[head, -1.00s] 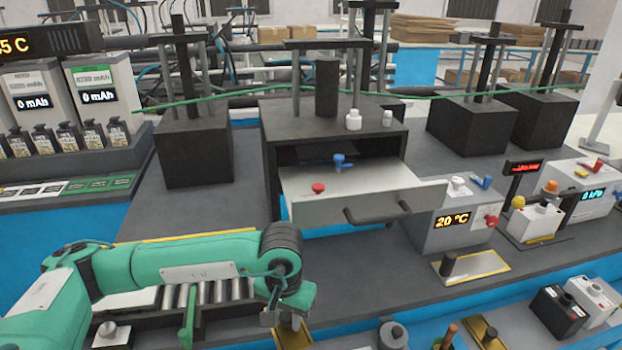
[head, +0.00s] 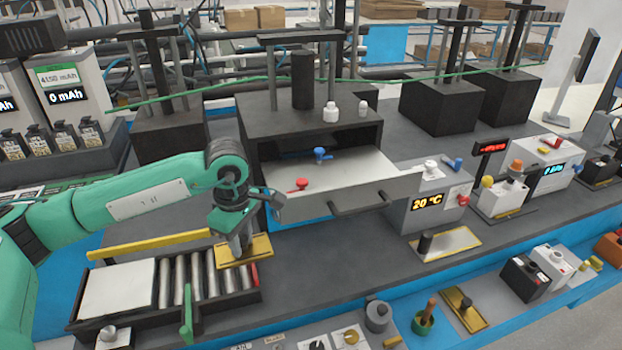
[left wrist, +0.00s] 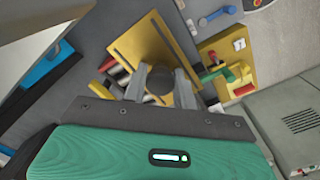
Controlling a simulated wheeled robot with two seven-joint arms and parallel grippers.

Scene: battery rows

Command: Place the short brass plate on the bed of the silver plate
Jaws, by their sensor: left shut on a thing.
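My left gripper (head: 240,240) is shut on the dark knob of a brass plate (head: 262,246), above the right end of the roller tray. The plate looks roughly level; I cannot tell whether it touches the tray. In the left wrist view the plate (left wrist: 150,45) lies beyond the fingers (left wrist: 158,88), with its knob between them. A silver plate with a gold edge and black knob (head: 455,240) lies on the grey bench before the 20 °C box. Another brass plate with a dark knob (head: 466,312) lies on the lower front shelf. My right gripper is out of view.
The roller tray (head: 150,312) holds a white panel (head: 118,287) and metal rollers (head: 195,280). A yellow bar (head: 150,243) runs behind it. Grey bench between tray and silver plate is clear.

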